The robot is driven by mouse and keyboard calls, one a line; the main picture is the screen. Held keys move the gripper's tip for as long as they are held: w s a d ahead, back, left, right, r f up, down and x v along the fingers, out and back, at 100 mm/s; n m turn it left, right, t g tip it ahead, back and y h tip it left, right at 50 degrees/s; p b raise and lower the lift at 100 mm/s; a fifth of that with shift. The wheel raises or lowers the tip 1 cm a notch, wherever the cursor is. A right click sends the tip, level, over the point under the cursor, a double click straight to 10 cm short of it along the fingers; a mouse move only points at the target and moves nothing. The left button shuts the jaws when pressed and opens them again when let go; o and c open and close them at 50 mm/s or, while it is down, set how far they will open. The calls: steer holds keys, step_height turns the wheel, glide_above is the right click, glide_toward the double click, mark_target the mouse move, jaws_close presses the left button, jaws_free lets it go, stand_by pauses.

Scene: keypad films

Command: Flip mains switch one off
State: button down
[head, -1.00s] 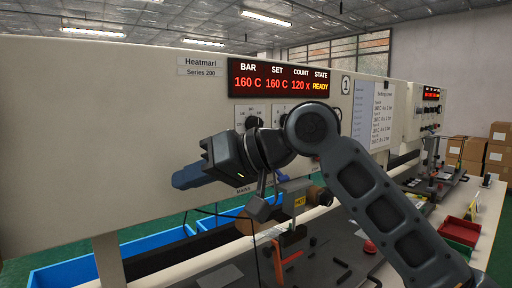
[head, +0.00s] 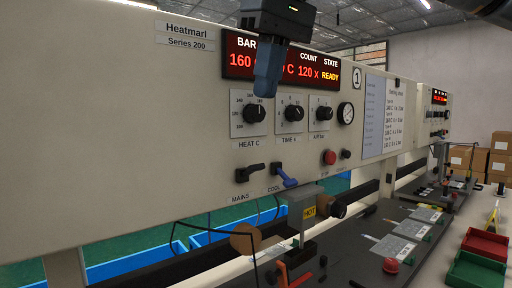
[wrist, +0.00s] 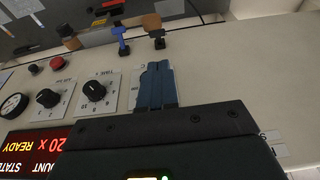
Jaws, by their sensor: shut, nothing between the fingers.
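The mains switch (head: 249,173) is a black lever on the cream panel above the MAINS label. Its handle points to the right, tilted slightly up. In the wrist view, which is upside down, the black lever (wrist: 157,40) shows at the top. The blue COOL lever (head: 285,178) sits just to its right and slopes down to the right; it also shows in the wrist view (wrist: 121,40). My gripper (head: 266,90) has blue fingers, shut and empty. It points down in front of the display, well above both levers and touching neither.
A red button (head: 329,157) is further right. A HOT-labelled block (head: 307,212) juts out below. My gripper covers part of the red-lettered display (head: 240,55).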

mark_target(254, 165)
steer(key=shift+d+r, duration=0.1)
steer(key=shift+d, duration=0.05)
steer(key=x, duration=1)
steer(key=shift+d+b, duration=0.1)
steer(key=shift+b, duration=0.3)
steer(key=shift+s+t+b, duration=0.15)
steer(key=shift+t+b, duration=0.2)
steer(key=shift+t, duration=0.05)
